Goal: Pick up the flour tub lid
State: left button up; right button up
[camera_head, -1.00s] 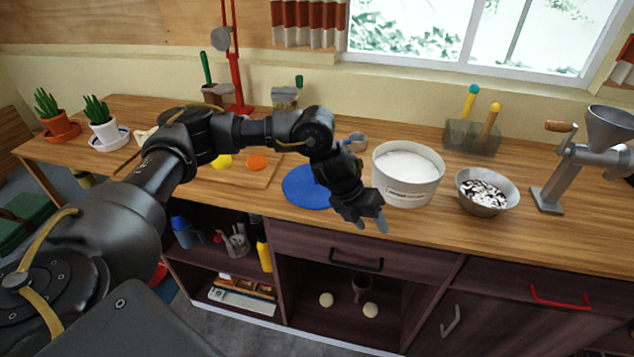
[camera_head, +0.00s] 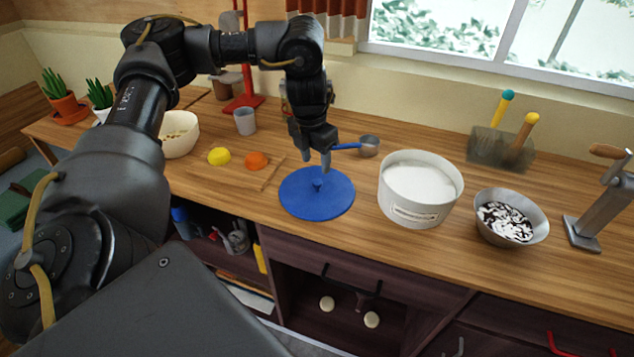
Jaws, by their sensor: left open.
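The flour tub lid (camera_head: 322,203) is a flat blue disc with a small knob at its middle. It lies on the wooden counter, left of the white flour tub (camera_head: 412,208), which is uncovered and full of white flour. My left gripper (camera_head: 317,166) points down just above the lid's knob, with its fingers open. The fingertips look close to the knob; whether they touch it is hard to tell. My right gripper is not in view.
A measuring cup (camera_head: 368,146) with a blue handle lies behind the lid. A metal bowl (camera_head: 503,219) and a grinder (camera_head: 598,205) stand to the right. A yellow piece (camera_head: 219,156), an orange piece (camera_head: 256,160), a cream bowl (camera_head: 181,142) and a grey cup (camera_head: 245,121) are to the left.

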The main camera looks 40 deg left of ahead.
aim_at(317, 181)
pick_arm(q)
jog(key=f, duration=0.1)
jog(key=w+f, duration=0.1)
jog(key=shift+w+f, duration=0.3)
jog(key=shift+s, duration=0.15)
jog(key=shift+s+f, duration=0.15)
jog(key=f, duration=0.4)
jog(key=shift+a+f, duration=0.35)
jog(key=shift+f, duration=0.05)
jog(key=shift+d, duration=0.1)
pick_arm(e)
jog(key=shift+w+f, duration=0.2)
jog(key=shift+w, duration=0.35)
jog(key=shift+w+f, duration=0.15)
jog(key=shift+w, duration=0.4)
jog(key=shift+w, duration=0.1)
pick_arm(q)
jog(key=c, duration=1.1)
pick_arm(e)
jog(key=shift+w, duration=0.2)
pick_arm(q)
jog(key=shift+o, duration=0.2)
jog(key=shift+r, duration=0.15)
